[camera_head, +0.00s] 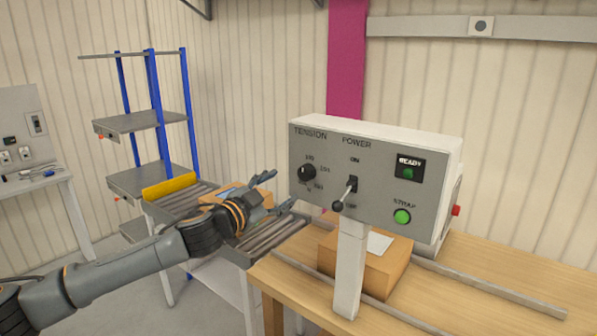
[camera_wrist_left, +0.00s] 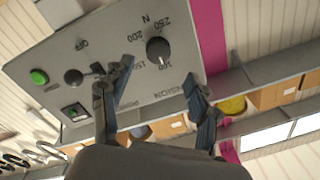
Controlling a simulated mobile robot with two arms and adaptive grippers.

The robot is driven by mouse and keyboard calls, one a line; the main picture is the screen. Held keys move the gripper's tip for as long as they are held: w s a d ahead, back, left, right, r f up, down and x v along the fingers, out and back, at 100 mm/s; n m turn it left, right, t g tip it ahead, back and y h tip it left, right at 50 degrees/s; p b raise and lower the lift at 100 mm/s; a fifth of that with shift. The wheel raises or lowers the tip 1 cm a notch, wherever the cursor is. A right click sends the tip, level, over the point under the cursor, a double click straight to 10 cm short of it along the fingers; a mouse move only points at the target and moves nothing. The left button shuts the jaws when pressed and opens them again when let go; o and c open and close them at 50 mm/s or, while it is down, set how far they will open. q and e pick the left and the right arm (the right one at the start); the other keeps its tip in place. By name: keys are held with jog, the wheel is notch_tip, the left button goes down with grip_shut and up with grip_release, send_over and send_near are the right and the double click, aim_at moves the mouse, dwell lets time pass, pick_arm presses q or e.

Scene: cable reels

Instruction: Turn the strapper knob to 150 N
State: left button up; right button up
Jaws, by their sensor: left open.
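The strapper's tension knob (camera_head: 307,172) is a round black dial on the left of the grey control panel (camera_head: 375,205), with numbers and an N printed around it. The knob also shows in the left wrist view (camera_wrist_left: 158,50), where the panel appears turned over. I cannot read surely which number its pointer faces. My left gripper (camera_head: 280,191) is open and empty, to the left of the panel and apart from the knob. In the left wrist view its fingers (camera_wrist_left: 157,74) spread to either side below the knob. My right gripper is not in view.
A power switch lever (camera_head: 345,194) juts out right of the knob. A green strap button (camera_head: 402,216) and a ready lamp (camera_head: 408,172) are farther right. A cardboard box (camera_head: 372,268) sits on the wooden table (camera_head: 480,290). A roller conveyor (camera_head: 275,236) runs below my left gripper.

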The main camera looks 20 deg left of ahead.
aim_at(303, 175)
pick_arm(q)
jog(key=p+x, duration=0.2)
jog(key=x, duration=0.6)
jog(key=shift+w+d+r, duration=0.1)
jog(key=shift+w+d, duration=0.05)
jog(key=shift+d, duration=0.15)
jog(key=c, duration=1.2)
